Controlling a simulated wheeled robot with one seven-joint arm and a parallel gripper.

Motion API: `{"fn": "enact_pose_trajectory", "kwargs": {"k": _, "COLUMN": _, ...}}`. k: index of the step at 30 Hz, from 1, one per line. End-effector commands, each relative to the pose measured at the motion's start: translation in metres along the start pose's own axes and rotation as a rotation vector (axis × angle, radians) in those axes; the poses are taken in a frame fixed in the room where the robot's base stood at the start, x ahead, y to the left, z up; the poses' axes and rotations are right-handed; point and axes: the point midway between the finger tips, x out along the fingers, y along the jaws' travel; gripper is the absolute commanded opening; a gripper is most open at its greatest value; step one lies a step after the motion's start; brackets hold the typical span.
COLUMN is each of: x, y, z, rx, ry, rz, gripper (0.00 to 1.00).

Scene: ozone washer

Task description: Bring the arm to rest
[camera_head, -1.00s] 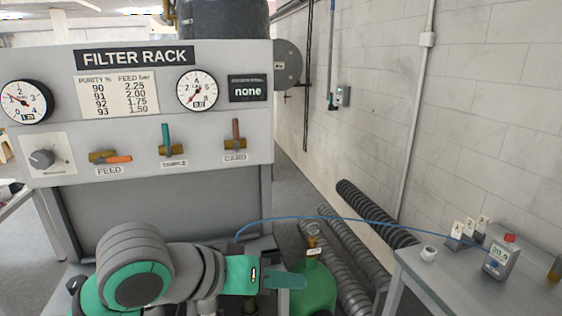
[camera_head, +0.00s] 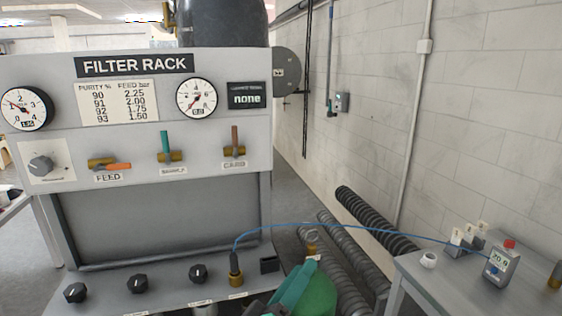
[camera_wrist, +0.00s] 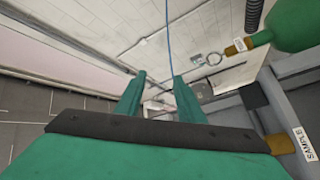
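My gripper shows in the wrist view (camera_wrist: 158,82) as two green fingers standing apart, with nothing held between them. In the head view, a green part of my arm end (camera_head: 292,288) is at the bottom edge, in front of the green cylinder (camera_head: 320,296); the fingertips are not clear there. The rest of my arm is below the head view. The filter rack (camera_head: 165,228) stands to the left.
A blue tube (camera_head: 340,226) runs from a brass fitting (camera_head: 236,279) on the rack's ledge to a meter (camera_head: 502,262) on the side table (camera_head: 432,287). Black knobs (camera_head: 137,284) line the ledge. Ribbed hoses (camera_head: 372,219) lie by the wall.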

Motion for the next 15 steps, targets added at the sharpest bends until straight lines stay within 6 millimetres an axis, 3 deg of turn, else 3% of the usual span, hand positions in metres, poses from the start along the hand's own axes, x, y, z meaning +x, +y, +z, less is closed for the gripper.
{"fn": "enact_pose_trajectory", "kwargs": {"k": 8, "x": -0.028, "y": -0.053, "z": 0.044, "rx": -0.042, "ry": 0.165, "rz": -0.114, "gripper": 0.35}}
{"fn": "enact_pose_trajectory", "kwargs": {"k": 15, "x": -0.069, "y": -0.094, "z": 0.092, "rx": -0.021, "ry": 0.256, "rz": -0.26, "gripper": 0.35}}
